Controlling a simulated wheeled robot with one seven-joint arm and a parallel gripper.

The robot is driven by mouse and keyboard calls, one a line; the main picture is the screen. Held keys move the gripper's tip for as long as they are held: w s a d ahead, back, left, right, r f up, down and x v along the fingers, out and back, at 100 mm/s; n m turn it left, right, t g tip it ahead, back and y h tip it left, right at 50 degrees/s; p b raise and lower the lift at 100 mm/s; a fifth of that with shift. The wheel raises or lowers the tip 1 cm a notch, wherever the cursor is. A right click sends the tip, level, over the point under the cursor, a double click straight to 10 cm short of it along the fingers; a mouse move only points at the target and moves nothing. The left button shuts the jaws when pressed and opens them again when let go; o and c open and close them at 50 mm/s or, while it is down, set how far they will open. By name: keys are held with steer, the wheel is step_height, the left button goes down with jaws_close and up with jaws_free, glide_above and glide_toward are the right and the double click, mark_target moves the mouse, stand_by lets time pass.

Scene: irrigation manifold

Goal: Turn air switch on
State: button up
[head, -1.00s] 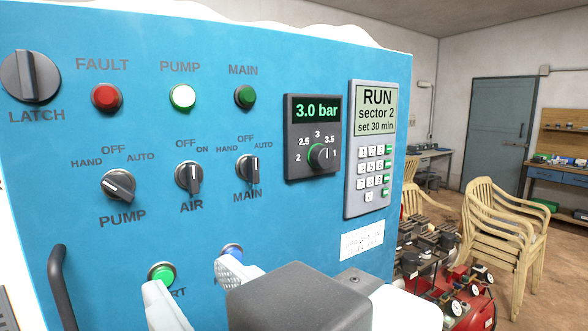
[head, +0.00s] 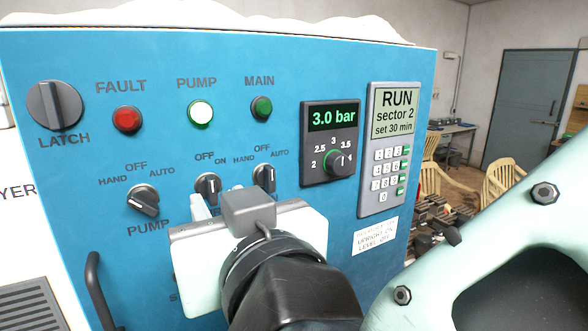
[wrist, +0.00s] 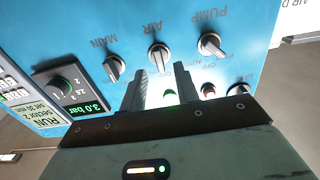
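The air switch (head: 208,185) is a dark rotary knob between the pump and main knobs on the blue panel. Its handle looks close to upright, toward OFF; ON is at its upper right. In the wrist view, which is upside down, the air switch (wrist: 159,55) shows just beyond the fingertips. My gripper (wrist: 160,84) is open, with a finger on either side of the line to the knob and nothing between them. In the head view my gripper (head: 214,204) covers the panel just below the air switch. I cannot tell whether it touches.
The main knob (head: 264,178) and pump knob (head: 142,201) stand close on either side. Above are the red fault lamp (head: 127,119), lit pump lamp (head: 200,113) and main lamp (head: 261,107). A pressure dial (head: 339,161) and keypad (head: 388,175) are to the right. A handle (head: 98,290) sticks out lower left.

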mark_target(215, 191)
steer(key=shift+p+x, duration=0.6)
steer(key=shift+x, duration=1.3)
steer(key=c, duration=0.7)
steer(key=shift+o, duration=0.3)
steer(key=shift+f+m+b, duration=0.2)
steer(key=shift+m+b, duration=0.2)
steer(key=shift+b, duration=0.35)
steer(key=m+b, duration=0.2)
steer(key=b, duration=0.2)
steer(key=shift+f+m+b, duration=0.2)
steer(key=shift+m+b, duration=0.2)
steer(key=m+b, duration=0.3)
steer(key=b, duration=0.1)
steer(key=shift+d+r, duration=0.1)
steer(key=m+b, duration=0.2)
steer(key=b, duration=0.1)
steer(key=shift+w+r, duration=0.1)
steer(key=shift+r+m, duration=0.1)
steer(key=shift+m, duration=0.2)
